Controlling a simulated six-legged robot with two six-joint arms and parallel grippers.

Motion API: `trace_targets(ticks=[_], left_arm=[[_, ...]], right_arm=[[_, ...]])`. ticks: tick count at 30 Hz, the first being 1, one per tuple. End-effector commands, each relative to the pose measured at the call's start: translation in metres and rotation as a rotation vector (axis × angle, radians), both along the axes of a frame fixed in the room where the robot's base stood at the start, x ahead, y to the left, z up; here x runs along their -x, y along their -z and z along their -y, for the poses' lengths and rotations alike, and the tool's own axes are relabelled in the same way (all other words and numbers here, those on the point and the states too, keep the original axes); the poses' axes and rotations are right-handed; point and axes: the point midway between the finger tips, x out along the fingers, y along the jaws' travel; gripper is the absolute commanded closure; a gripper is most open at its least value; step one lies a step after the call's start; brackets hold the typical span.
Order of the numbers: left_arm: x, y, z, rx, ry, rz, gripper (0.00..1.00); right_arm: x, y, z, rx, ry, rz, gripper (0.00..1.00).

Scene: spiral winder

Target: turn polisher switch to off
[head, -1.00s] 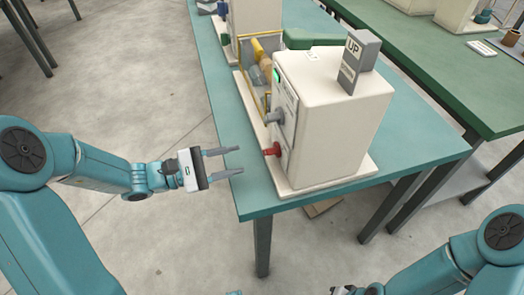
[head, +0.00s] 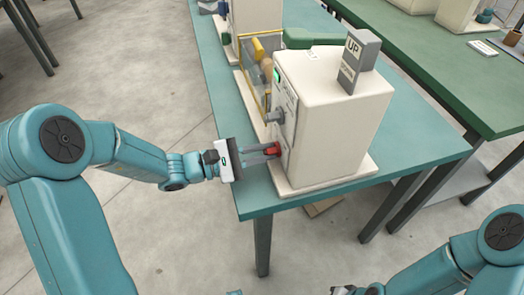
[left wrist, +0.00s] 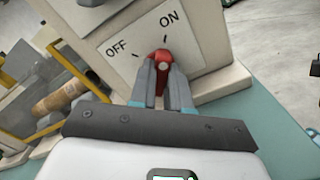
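The polisher (head: 335,120) is a cream box on a teal table. Its red switch (head: 274,150) sits low on the side facing my left arm. In the left wrist view the red switch (left wrist: 162,60) is on a white plate (left wrist: 140,50) marked OFF at the left and ON at the right. The switch points up, toward the ON side. My left gripper (head: 268,152) has a finger on each side of the switch, close to it; whether both touch it cannot be told. My right gripper (head: 345,290) barely shows at the bottom edge.
A grey knob (head: 275,117) is just above the red switch. A grey UP/DOWN block (head: 357,62) stands on top of the box. A yellow-framed guard (head: 258,60) with a roll is behind it. Free table lies in front, to the left (head: 225,100).

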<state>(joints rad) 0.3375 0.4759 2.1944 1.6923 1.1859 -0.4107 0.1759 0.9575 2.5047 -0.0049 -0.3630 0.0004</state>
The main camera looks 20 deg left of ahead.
Motion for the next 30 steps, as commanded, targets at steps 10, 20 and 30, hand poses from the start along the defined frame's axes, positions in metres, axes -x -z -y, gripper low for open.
trace_targets(ticks=[10, 20, 30], left_arm=[[0.000, -0.001, 0.000, 0.035, 0.000, -0.054, 1.00], [0.000, -0.002, 0.000, 0.175, 0.000, -0.262, 1.00], [0.000, -0.003, 0.000, 0.356, -0.001, -0.532, 1.00]], right_arm=[[0.000, -0.005, 0.000, 0.000, 0.000, 0.000, 1.00], [0.000, -0.024, 0.000, 0.000, 0.000, 0.000, 1.00], [0.000, -0.050, 0.000, 0.000, 0.000, 0.000, 1.00]])
